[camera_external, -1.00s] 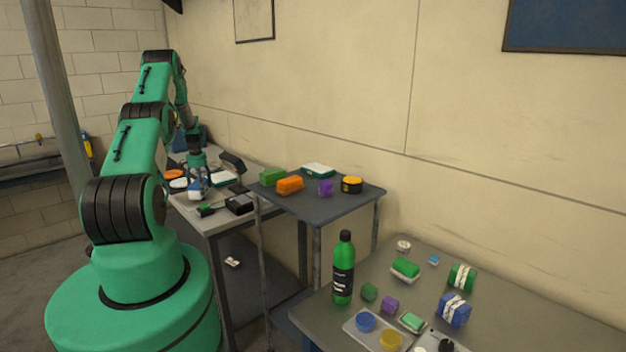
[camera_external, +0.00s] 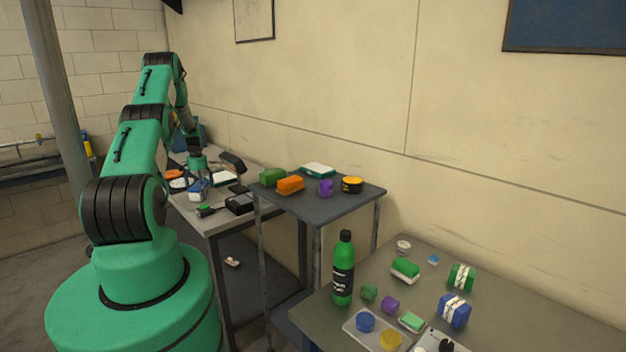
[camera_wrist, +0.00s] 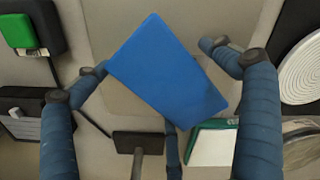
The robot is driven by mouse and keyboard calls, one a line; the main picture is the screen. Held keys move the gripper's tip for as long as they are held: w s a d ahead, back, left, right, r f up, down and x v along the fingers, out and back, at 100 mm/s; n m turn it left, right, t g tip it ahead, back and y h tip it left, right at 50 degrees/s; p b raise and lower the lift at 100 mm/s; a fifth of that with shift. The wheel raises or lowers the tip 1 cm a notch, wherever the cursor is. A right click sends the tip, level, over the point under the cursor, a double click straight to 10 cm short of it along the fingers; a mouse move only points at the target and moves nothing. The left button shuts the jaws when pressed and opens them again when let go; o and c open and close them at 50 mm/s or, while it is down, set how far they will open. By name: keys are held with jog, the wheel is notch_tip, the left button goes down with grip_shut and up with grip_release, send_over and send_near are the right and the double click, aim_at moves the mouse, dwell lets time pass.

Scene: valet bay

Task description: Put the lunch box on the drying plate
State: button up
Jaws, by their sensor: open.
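A blue-topped box (camera_wrist: 168,70), which I take as the lunch box, lies turned at a slant between my fingers in the wrist view. In the external view a small blue and white box (camera_external: 195,190) sits low under my gripper (camera_external: 198,180) on the far table. My gripper (camera_wrist: 155,75) is open, with fingers apart on both sides of the box. A pale, rounded flat shape (camera_wrist: 110,30) shows around and under the box; I cannot tell whether it is the drying plate. A white ringed disc (camera_wrist: 303,75) lies at the right.
A green and black item (camera_wrist: 22,32) and a dark box (camera_wrist: 25,110) lie left. A green-edged white item (camera_wrist: 210,145) lies below right, close to the fingers. A middle stand (camera_external: 335,198) and a front table (camera_external: 480,285) hold other items, including a green bottle (camera_external: 343,268).

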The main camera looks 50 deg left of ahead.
jog(key=shift+r, duration=0.1)
notch_tip(320, 180, up, 12)
jog(key=shift+b, duration=0.4)
dwell(0.4)
dwell(0.6)
jog(key=shift+r, duration=0.1)
